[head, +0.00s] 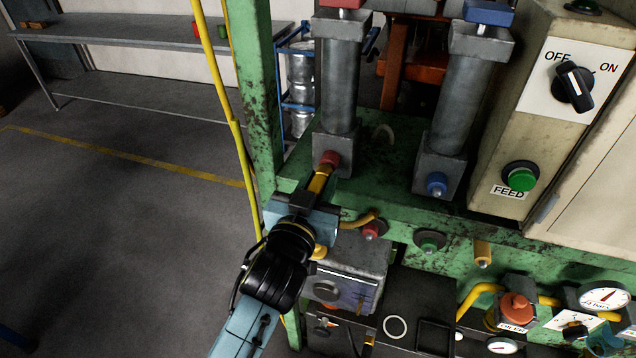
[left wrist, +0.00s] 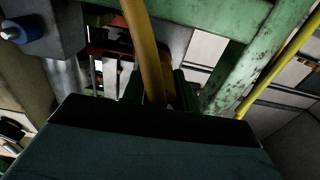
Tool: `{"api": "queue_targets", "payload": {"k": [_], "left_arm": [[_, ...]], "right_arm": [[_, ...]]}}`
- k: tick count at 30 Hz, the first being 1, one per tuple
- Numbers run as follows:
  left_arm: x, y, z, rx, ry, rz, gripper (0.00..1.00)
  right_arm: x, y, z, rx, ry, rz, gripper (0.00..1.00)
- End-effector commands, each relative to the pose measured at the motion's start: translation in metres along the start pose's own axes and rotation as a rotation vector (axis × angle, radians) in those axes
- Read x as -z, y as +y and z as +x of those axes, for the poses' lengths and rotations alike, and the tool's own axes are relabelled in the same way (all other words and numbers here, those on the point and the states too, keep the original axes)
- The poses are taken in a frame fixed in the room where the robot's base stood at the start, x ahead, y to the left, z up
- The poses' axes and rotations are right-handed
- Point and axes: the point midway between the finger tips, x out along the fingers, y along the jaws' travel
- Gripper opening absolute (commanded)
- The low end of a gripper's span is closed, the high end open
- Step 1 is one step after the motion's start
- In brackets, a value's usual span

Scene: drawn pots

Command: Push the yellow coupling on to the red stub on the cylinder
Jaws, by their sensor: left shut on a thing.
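The left grey cylinder (head: 340,85) stands on the green frame, with the red stub (head: 330,158) low on its front. My left gripper (head: 318,192) is shut on the yellow coupling (head: 320,180), just below and in front of the stub. The coupling's end meets the red stub in the head view; I cannot tell whether it is over it or only against it. My right gripper is not in view.
A second cylinder (head: 468,90) has a blue stub (head: 437,184). Red (head: 370,231) and green (head: 430,242) fittings sit on the green rail. A green post (head: 254,90) and yellow pipe (head: 222,75) stand close on the left. A control box (head: 540,120) is at the right.

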Motion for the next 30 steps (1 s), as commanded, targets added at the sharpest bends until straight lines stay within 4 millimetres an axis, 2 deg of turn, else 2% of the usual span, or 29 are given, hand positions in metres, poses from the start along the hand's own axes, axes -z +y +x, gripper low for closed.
{"api": "queue_targets", "payload": {"k": [11,12,17,26,30], "left_arm": [[0.001,0.000,0.008,0.000,0.003,-0.001,0.00],[0.001,0.000,0.007,0.000,0.002,-0.001,0.34],[0.001,0.000,0.007,0.000,0.002,0.000,0.55],[-0.001,0.000,0.005,0.000,-0.001,0.000,0.55],[-0.002,0.000,-0.006,0.000,-0.001,-0.002,0.55]], "right_arm": [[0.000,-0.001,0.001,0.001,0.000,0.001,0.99],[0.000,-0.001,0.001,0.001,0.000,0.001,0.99],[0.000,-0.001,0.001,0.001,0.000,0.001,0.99],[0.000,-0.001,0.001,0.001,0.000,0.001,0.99],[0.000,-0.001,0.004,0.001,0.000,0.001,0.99]]}}
